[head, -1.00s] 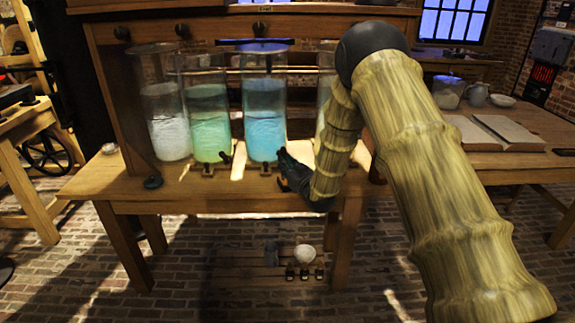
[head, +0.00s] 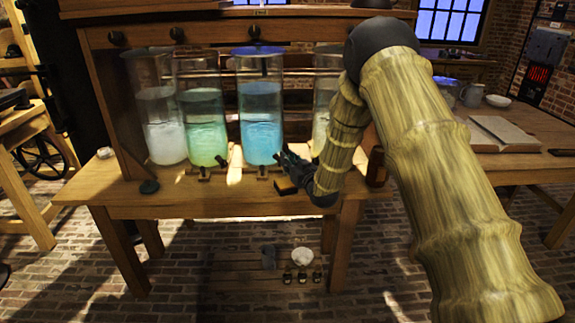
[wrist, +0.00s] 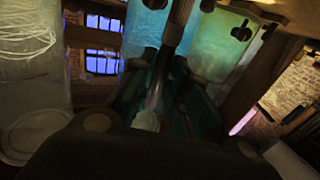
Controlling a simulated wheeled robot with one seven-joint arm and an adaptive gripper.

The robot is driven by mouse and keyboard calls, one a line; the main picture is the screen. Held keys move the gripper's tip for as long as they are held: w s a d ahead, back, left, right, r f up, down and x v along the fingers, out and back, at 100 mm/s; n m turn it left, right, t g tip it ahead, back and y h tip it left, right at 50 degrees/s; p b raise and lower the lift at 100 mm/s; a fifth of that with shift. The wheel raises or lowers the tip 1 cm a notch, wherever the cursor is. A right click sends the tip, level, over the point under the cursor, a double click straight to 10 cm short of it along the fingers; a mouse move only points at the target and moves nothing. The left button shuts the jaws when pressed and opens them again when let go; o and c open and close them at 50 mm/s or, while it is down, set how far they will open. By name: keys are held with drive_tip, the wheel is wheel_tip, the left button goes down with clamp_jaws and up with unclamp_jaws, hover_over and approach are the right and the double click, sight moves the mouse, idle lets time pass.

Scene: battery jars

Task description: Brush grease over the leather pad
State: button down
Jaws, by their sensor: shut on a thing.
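My gripper (head: 290,163) is low over the bench top, in front of the blue jar. In the wrist view its dark teal fingers (wrist: 165,85) are closed around a slim dark rod (wrist: 178,32) with a pale rounded end (wrist: 146,120); it looks like a brush, but the view is too dark to be sure. A small brown block (head: 285,186) lies just below the gripper at the bench's front edge. I cannot tell whether it is the leather pad. No grease is clearly visible, and contact between the rod and any surface cannot be made out.
Several tall glass jars, including a blue one (head: 260,115) and a green one (head: 204,130), stand close behind the gripper, with small dark fittings before them. An open book (head: 500,132) lies at right.

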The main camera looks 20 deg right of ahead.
drive_tip(key=shift+r+p, duration=1.2)
drive_tip(key=shift+r, duration=1.55)
